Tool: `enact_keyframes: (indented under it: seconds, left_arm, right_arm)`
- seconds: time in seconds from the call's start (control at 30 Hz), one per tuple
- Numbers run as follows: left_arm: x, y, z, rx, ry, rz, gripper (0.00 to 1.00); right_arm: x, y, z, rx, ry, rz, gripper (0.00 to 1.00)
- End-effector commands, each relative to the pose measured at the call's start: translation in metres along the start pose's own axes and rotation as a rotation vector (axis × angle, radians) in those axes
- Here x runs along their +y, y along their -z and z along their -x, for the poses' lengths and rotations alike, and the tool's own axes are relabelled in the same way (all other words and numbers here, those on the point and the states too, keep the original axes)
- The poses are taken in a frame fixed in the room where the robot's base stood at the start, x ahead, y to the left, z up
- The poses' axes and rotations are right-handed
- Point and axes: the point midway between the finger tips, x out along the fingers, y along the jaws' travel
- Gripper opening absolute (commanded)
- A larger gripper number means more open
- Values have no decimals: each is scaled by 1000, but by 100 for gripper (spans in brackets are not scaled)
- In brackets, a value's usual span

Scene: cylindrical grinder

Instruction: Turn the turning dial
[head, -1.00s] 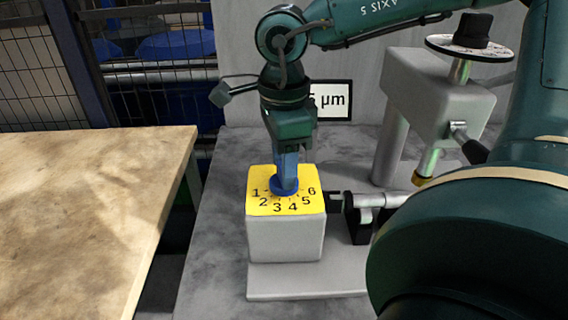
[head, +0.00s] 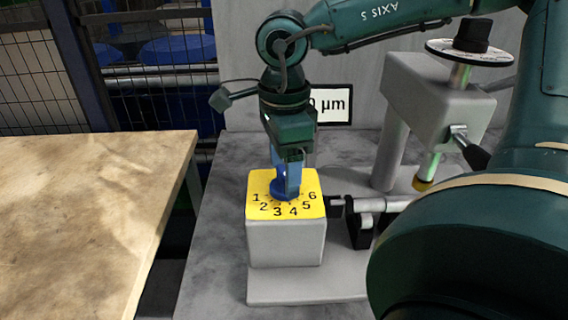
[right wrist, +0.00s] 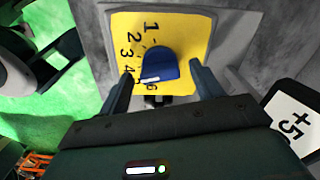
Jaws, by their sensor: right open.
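The turning dial (head: 284,190) is a blue knob on a yellow plate (head: 262,182) numbered 1 to 6, on top of a grey box. In the right wrist view the dial (right wrist: 160,62) has a rounded body and a white mark on its near edge, close to the 6. My right gripper (head: 288,172) points down right over the dial. In the right wrist view its two fingers (right wrist: 162,80) stand apart on either side of the dial; whether they touch it is unclear. The fingers partly hide the dial in the head view. My left gripper is out of view.
A sign (head: 333,105) ending in "0 µm" stands behind my gripper; its start is hidden. The sign in the right wrist view (right wrist: 296,118) begins "+5". A grey machine head (head: 430,95) with a handwheel stands right. A brown tabletop (head: 80,200) lies left.

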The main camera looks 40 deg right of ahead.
Motion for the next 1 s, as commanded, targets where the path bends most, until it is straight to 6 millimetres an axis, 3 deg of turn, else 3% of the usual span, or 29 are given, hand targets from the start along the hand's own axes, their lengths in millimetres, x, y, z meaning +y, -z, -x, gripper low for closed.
enact_keyframes:
  seconds: [0.23, 0.7, 1.0]
  left_arm:
    - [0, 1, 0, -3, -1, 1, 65]
    - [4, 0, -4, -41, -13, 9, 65]
    - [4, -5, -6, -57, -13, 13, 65]
  right_arm:
    - [-1, 0, 17, 0, 3, -1, 65]
    - [0, 0, 113, 0, 3, -1, 65]
    - [0, 0, 132, 0, 1, 1, 65]
